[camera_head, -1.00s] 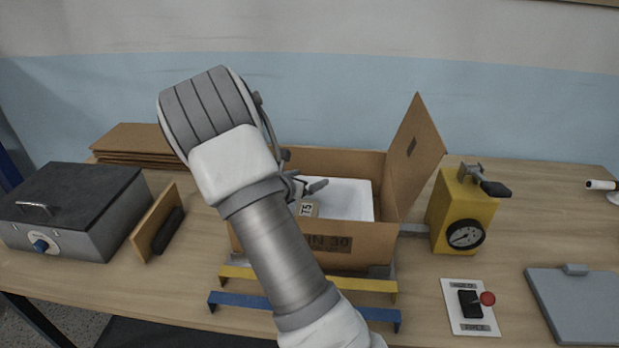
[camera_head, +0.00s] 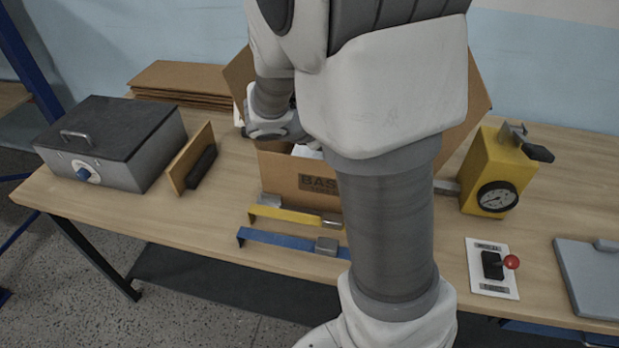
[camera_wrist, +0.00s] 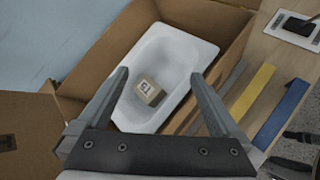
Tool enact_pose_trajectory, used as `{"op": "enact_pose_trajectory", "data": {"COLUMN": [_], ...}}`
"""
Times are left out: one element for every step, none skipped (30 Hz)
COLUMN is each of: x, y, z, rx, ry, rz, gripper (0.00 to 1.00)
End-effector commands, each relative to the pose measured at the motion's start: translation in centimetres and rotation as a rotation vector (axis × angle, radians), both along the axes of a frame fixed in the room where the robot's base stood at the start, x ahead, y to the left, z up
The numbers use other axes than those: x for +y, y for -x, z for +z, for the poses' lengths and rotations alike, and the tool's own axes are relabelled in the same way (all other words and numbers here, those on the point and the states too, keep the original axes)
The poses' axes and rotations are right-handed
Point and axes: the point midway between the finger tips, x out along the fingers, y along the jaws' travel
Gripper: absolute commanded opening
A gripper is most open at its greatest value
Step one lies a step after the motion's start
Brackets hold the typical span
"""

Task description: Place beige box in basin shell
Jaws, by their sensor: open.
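The beige box (camera_wrist: 149,91), a small block with a white label, lies inside the white basin shell (camera_wrist: 172,48) in the wrist view. The basin shell sits in an open cardboard carton (camera_wrist: 216,17). My gripper (camera_wrist: 159,73) is open and empty, its two fingers spread above the basin with the box between and below them in the picture. In the head view my arm hides most of the carton (camera_head: 296,183) and the fingers; only a sliver of the white basin (camera_head: 306,152) shows there.
A yellow device with a gauge (camera_head: 492,175) stands right of the carton, with a red-knob switch (camera_head: 494,267) in front of it. Yellow (camera_head: 292,216) and blue (camera_head: 290,243) bars lie before the carton. A grey metal case (camera_head: 115,148) and a board (camera_head: 190,160) stand left.

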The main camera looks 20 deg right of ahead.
Motion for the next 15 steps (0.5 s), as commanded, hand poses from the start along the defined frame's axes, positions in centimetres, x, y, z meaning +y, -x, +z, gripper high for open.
{"op": "enact_pose_trajectory", "data": {"x": [0.2,0.4,0.7,1.0,1.3,1.7,2.1,2.6,3.2,3.7,4.2,4.9,5.5,6.1,6.9], "y": [1.5,2.3,3.4,4.2,5.0,6.0,6.8,7.5,8.5,9.2,9.9,10.8,11.4,12.1,12.9], "z": [1.0,1.3,1.7,2.0,2.3,2.8,3.0,3.3,3.6,3.9,4.2,4.6,4.8,5.1,5.4], "rx": [-0.062,-0.093,-0.135,-0.165,-0.195,-0.236,-0.266,-0.294,-0.330,-0.359,-0.384,-0.421,-0.447,-0.471,-0.503], "ry": [-0.070,-0.112,-0.167,-0.209,-0.251,-0.306,-0.348,-0.390,-0.446,-0.489,-0.532,-0.589,-0.631,-0.673,-0.730], "rz": [-0.069,-0.112,-0.168,-0.207,-0.247,-0.299,-0.338,-0.375,-0.427,-0.463,-0.499,-0.547,-0.581,-0.615,-0.661], "gripper": [1.00,1.00,1.00,1.00,1.00,1.00,1.00,1.00,1.00,1.00,1.00,1.00,1.00,1.00,1.00]}}
